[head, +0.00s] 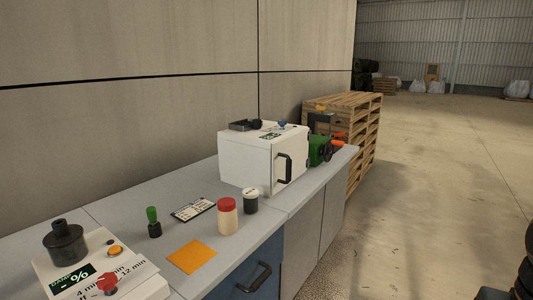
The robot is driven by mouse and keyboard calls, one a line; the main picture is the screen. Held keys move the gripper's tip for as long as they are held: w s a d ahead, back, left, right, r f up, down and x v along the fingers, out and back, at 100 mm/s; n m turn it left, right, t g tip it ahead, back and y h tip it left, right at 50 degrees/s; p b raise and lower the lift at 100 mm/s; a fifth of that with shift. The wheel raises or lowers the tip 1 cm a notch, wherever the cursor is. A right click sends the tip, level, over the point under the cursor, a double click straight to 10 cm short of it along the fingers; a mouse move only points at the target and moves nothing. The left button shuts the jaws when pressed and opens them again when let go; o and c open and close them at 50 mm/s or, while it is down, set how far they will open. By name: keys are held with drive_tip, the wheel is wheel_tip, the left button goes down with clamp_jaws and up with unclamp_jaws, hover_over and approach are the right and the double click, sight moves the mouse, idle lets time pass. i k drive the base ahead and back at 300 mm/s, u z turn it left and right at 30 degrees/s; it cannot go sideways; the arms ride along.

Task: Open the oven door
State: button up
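The oven is a white box (245,160) on the grey bench, toward its far end. Its door (297,158) is the face turned to the right and looks shut. A black bar handle (285,168) stands out from the door's near side. My gripper is not in view. Only a dark part, which looks like my arm, shows at the lower right edge, well away from the oven.
A dark jar (251,203) and a red-capped jar (228,217) stand near the oven's front. A green device (319,151) with orange handles sits beyond it. Wooden pallets (365,140) are stacked past the bench (140,215).

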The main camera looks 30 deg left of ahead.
sight(290, 159)
drive_tip(key=u, duration=0.65)
drive_tip(key=i, duration=1.35)
drive_tip(key=u, duration=0.6)
